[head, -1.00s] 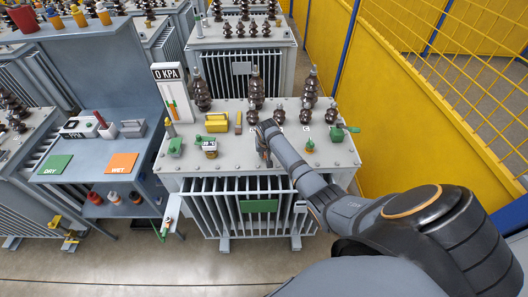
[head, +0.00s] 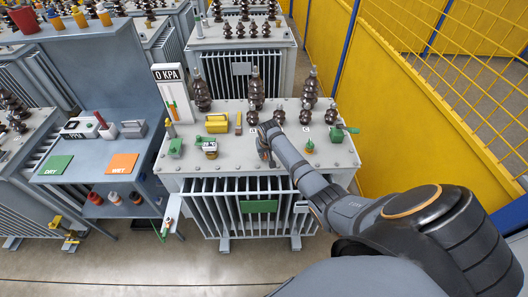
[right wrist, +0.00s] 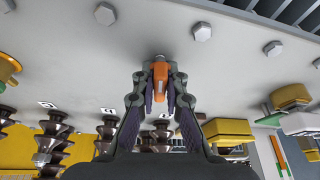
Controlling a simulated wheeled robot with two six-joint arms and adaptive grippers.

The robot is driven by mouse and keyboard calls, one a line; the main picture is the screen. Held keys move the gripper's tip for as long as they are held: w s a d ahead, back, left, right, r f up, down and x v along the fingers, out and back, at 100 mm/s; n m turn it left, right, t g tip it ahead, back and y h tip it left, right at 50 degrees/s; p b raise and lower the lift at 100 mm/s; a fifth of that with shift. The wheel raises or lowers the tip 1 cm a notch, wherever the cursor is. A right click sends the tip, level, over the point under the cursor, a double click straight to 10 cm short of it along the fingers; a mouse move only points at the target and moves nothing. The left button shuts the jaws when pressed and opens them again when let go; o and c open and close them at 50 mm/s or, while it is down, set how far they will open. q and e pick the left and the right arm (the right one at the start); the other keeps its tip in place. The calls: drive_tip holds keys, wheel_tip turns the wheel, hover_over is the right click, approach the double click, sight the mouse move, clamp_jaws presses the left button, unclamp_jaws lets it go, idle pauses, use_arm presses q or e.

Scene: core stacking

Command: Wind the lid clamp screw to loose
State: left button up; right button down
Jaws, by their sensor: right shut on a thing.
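The lid clamp screw shows as an orange grip (right wrist: 160,82) with a metal end on the grey transformer lid (head: 214,171). My right gripper (right wrist: 160,88) is shut on it, one finger on each side. In the head view my right gripper (head: 264,149) is low over the middle of the lid, and its fingers mostly hide the screw. How far the screw is wound cannot be told. My left gripper is not in view.
Brown bushings (head: 256,88) stand along the lid's back. A yellow block (head: 217,123), a gauge (head: 209,149) and a green valve (head: 337,135) sit around my gripper. A bench (head: 62,190) stands left. A yellow fence (head: 400,130) is at the right.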

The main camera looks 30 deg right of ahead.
drive_tip(key=shift+r+n, duration=0.15)
drive_tip(key=shift+n, duration=0.55)
drive_tip(key=shift+f+n+y, duration=0.2)
drive_tip(key=shift+n+y, duration=0.4)
drive_tip(key=shift+n, duration=0.6)
drive_tip(key=n+y, duration=0.1)
drive_tip(key=n, duration=0.2)
drive_tip(key=shift+f+b, duration=0.15)
drive_tip(key=shift+b, duration=0.2)
drive_tip(key=shift+n+y, duration=0.3)
drive_tip(key=shift+n, duration=0.6)
